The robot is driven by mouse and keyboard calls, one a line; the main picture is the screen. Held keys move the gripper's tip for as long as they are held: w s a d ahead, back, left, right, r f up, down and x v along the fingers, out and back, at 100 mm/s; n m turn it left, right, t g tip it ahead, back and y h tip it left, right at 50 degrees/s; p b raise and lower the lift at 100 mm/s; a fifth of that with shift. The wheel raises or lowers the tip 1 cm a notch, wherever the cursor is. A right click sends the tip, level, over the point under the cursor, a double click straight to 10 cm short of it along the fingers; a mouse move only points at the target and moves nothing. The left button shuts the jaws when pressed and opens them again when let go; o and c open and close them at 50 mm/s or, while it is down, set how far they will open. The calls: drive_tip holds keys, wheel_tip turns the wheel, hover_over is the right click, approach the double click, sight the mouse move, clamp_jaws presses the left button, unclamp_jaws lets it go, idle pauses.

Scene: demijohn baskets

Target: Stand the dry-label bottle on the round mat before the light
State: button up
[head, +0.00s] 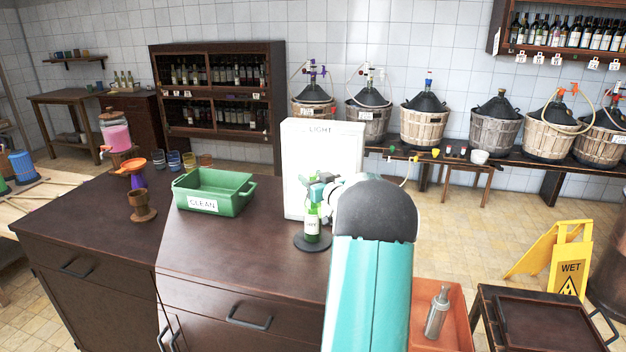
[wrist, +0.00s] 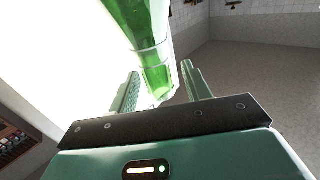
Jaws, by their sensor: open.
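A green bottle (head: 312,228) with a pale label stands upright on the dark round mat (head: 298,243), in front of the white light box (head: 322,150) marked LIGHT. The label's writing is too small to read surely. My gripper (head: 317,190) is at the bottle's upper part in the head view, and my arm covers the area to its right. In the wrist view my gripper (wrist: 160,88) is open, with its fingers apart on either side of the bottle's narrow end (wrist: 152,50). The light glows bright white behind it on the left.
A green CLEAN crate (head: 248,196) stands left on the dark counter (head: 225,245), with an orange funnel on a purple item (head: 137,175) and a brown cup (head: 141,205) beyond. An orange-red bin (head: 455,310) holding a grey bottle (head: 437,312) is at right. Bare counter lies before the crate.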

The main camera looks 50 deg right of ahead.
drive_tip(key=v, duration=1.2)
drive_tip(key=w+a+r+g, duration=0.1)
drive_tip(key=w+a+r, duration=0.1)
drive_tip(key=a, duration=0.5)
drive_tip(key=w+a+r+g, duration=0.2)
drive_tip(key=w+a, duration=0.1)
drive_tip(key=a, duration=0.5)
drive_tip(key=w+a+r+g, duration=0.1)
drive_tip(key=w+a+r, duration=0.15)
drive_tip(key=a, duration=0.45)
drive_tip(key=s+a+f+n+g+y, duration=0.1)
drive_tip(key=s+a+f+g+y, duration=0.1)
drive_tip(key=s+a, duration=0.4)
drive_tip(key=s+a+f+n+g+y, duration=0.2)
drive_tip(key=s+a, duration=0.4)
drive_tip(key=a, duration=0.9)
drive_tip(key=s+a+f+n+g+y, duration=0.1)
drive_tip(key=s+a+f+g+y, duration=0.1)
drive_tip(key=s+a, duration=0.4)
drive_tip(key=a+f+g, duration=0.1)
drive_tip(key=a, duration=0.3)
drive_tip(key=shift+s+a+y, duration=0.25)
drive_tip(key=shift+s+y, duration=0.05)
drive_tip(key=shift+y, duration=0.1)
drive_tip(key=shift+f, duration=0.1)
drive_tip(key=shift+c, duration=1.3)
drive_tip(key=shift+d, duration=0.1)
